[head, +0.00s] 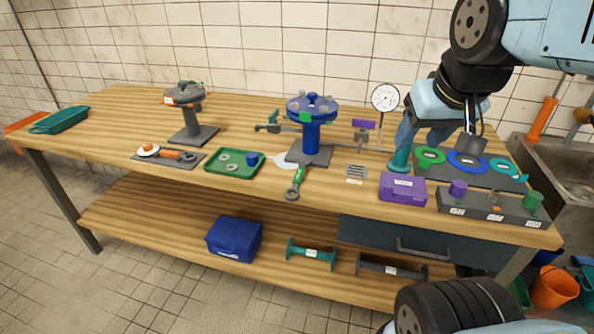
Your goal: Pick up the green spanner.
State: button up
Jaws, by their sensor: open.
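The green spanner (298,180) lies on the wooden bench near its front edge, just in front of the blue flanged pump stand (311,145). Its handle is green and its grey ring end points at the front edge. My gripper (470,146) is at the right end of the bench, above a dark mat with coloured rings, well to the right of the spanner. It points down and is open. I see no object held in it, though the arm partly hides the fingers.
A green tray (235,163) stands left of the spanner. A purple box (402,188) and a grey block with coloured knobs (493,207) stand to the right. A dial gauge (385,98) rises behind. An orange-handled tool (178,154) lies farther left.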

jog(key=shift+o, duration=0.4)
jog(key=m+g+h, duration=0.1)
jog(key=m+h, duration=0.1)
jog(key=m, duration=0.2)
send_near(298, 174)
jog(key=shift+x, duration=1.65)
jog(key=shift+y, duration=0.3)
jog(key=shift+d+x, duration=0.2)
jog(key=shift+x, duration=2.45)
jog(key=shift+c, duration=0.4)
